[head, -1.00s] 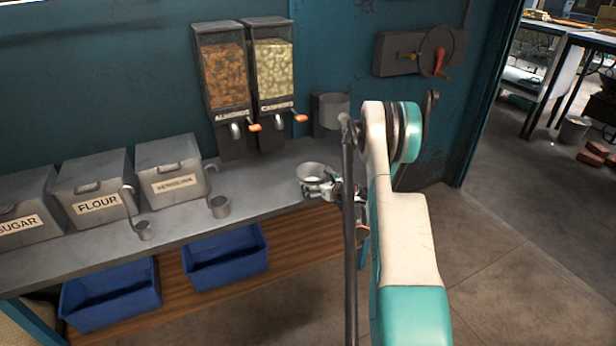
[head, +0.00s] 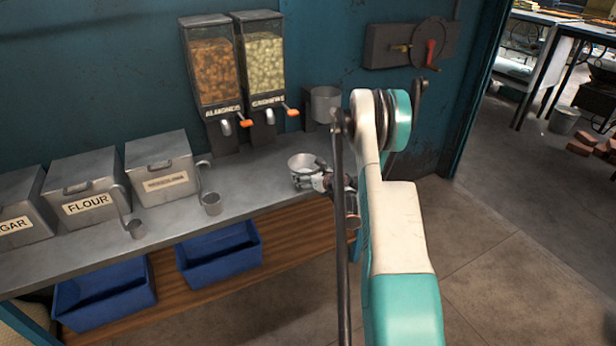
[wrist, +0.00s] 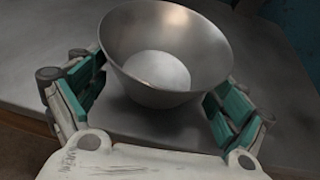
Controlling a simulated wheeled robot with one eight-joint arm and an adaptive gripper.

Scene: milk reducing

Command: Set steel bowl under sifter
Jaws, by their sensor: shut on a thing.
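The steel bowl (head: 304,161) is upright over the right end of the counter. It fills the upper middle of the wrist view (wrist: 165,45) and looks empty. My gripper (head: 320,182) is shut on the bowl, with teal finger pads at its left and right sides in the wrist view (wrist: 165,85). I cannot tell whether the bowl touches the counter. The sifter appears to be the grey cylinder (head: 325,105) at the wall, behind and slightly right of the bowl. The bowl is in front of it, not beneath it.
The grey counter (head: 255,185) carries a flour bin (head: 85,185) and other bins with hanging scoops at left. An almond dispenser (head: 212,75) and a second dispenser (head: 258,65) stand behind. Blue crates (head: 218,255) sit below. A crank box (head: 410,45) is on the wall.

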